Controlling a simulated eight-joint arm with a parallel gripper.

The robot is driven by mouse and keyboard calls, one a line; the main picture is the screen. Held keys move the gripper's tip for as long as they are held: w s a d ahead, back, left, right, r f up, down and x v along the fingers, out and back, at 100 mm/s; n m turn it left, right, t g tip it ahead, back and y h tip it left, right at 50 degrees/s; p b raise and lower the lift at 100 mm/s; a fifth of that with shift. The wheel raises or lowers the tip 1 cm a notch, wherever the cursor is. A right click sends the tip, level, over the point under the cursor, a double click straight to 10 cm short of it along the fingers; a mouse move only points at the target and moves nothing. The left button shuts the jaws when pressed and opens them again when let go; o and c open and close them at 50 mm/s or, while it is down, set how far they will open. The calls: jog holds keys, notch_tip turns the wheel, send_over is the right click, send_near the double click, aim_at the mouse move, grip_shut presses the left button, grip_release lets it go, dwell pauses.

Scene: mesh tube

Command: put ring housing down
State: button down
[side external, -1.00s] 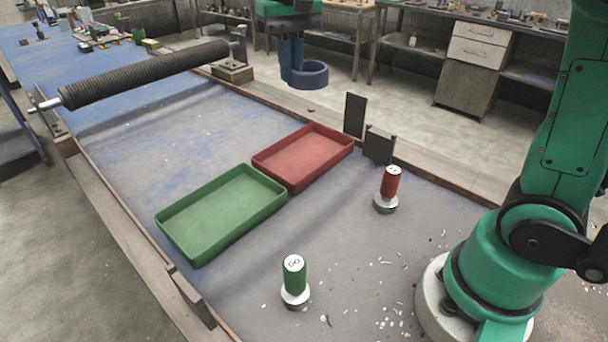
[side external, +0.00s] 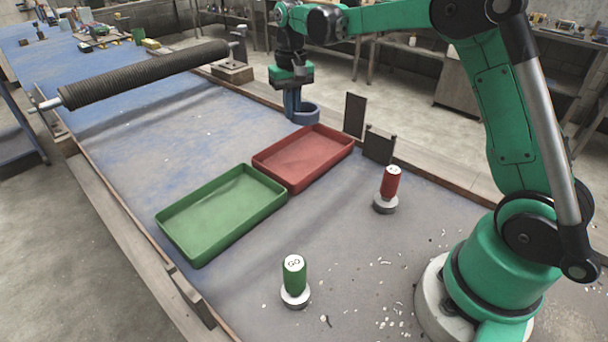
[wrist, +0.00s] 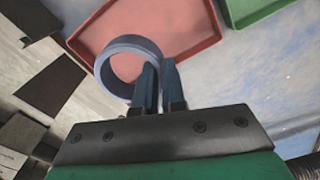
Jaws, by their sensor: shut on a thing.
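The ring housing is a blue-grey open ring. In the side external view the ring housing (side external: 308,113) hangs in my gripper (side external: 292,104) behind the far corner of the red tray (side external: 318,178), near the table's back edge. In the wrist view my gripper's blue fingers (wrist: 158,88) are shut on the wall of the ring housing (wrist: 103,75) at its right side. The red tray (wrist: 190,55) shows beyond the ring there. I cannot tell the ring's exact height above the table.
A green tray (side external: 165,226) adjoins the red one. A red button post (side external: 390,184) and a green GO post (side external: 294,274) stand nearer my base. Dark upright plates (side external: 355,116) stand right of the red tray. A long mesh roller (side external: 150,76) spans the table at left.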

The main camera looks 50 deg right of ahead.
aim_at(294, 161)
notch_tip(294, 161, down, 10)
jog(key=shift+r, duration=0.1)
dwell(0.4)
jog(key=shift+f, duration=0.2)
jog(key=c, duration=1)
grip_release()
jog(key=shift+o, duration=0.2)
